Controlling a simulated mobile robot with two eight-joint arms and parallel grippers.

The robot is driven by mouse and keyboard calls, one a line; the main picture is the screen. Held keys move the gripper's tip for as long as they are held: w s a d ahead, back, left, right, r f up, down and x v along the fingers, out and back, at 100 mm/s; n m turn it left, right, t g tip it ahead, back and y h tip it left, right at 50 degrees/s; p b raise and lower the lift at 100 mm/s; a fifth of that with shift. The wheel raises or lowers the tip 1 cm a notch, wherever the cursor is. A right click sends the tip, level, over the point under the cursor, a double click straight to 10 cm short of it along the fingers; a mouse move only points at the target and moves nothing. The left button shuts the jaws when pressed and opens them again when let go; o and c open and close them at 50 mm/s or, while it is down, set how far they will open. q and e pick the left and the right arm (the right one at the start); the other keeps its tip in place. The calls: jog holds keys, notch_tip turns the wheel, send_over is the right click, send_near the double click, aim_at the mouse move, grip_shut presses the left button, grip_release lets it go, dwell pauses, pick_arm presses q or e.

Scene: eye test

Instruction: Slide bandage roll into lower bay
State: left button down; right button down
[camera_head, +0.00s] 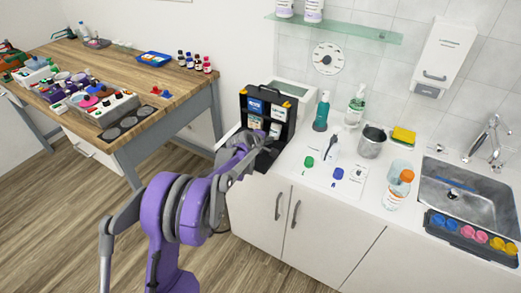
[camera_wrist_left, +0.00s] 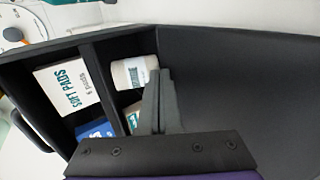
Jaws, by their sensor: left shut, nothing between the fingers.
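The bandage roll (camera_wrist_left: 130,72) is a white cylinder with a dark green label. In the left wrist view it lies in a compartment of the black kit case (camera_head: 244,112), on the divider's right side. In the head view this is the lower row, partly behind my gripper. My left gripper (camera_wrist_left: 161,78) is shut and empty, its fingertips right beside the roll's label; I cannot tell whether they touch it. In the head view the left gripper (camera_head: 262,137) reaches into the open case from the front. My right gripper is not in view.
The case also holds a SOFT PADS box (camera_wrist_left: 68,87) and a blue box (camera_head: 255,105). A sink (camera_head: 470,188) is at right, a wooden workbench (camera_head: 165,100) at left.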

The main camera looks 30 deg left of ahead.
aim_at(273, 135)
pick_arm(q)
jog(key=shift+w+d, duration=0.1)
jog(key=shift+w, duration=1.5)
jog(key=shift+s+r, duration=0.25)
jog(key=shift+s, duration=0.85)
jog(key=shift+s+r, duration=0.2)
jog(key=shift+s, duration=0.9)
jog(key=shift+s+a+r, duration=0.1)
jog(key=shift+s+r, duration=0.1)
jog(key=shift+s, duration=0.55)
jog(key=shift+s+a+r, duration=0.15)
jog(key=shift+s, duration=0.65)
jog(key=shift+s+a+r, duration=0.1)
jog(key=shift+s+r, duration=0.1)
jog(key=shift+s, duration=0.55)
jog(key=s+d+r+m+g, duration=0.2)
jog(key=s+d+m, duration=0.35)
jog(key=s, duration=0.45)
jog(key=s+d+r+m+g, duration=0.1)
jog(key=s+d+r+m, duration=0.25)
jog(key=s+d, duration=0.45)
jog(key=s+f+m+g, duration=0.1)
jog(key=s+m, duration=0.3)
jog(key=s, duration=0.6)
jog(key=s+f+m+g+p, duration=0.1)
jog(key=s+f+m, duration=0.3)
jog(key=s, duration=0.6)
jog(key=shift+s+d+g+y, duration=0.2)
jog(key=shift+d+g+y, duration=0.2)
jog(key=shift+f, duration=0.1)
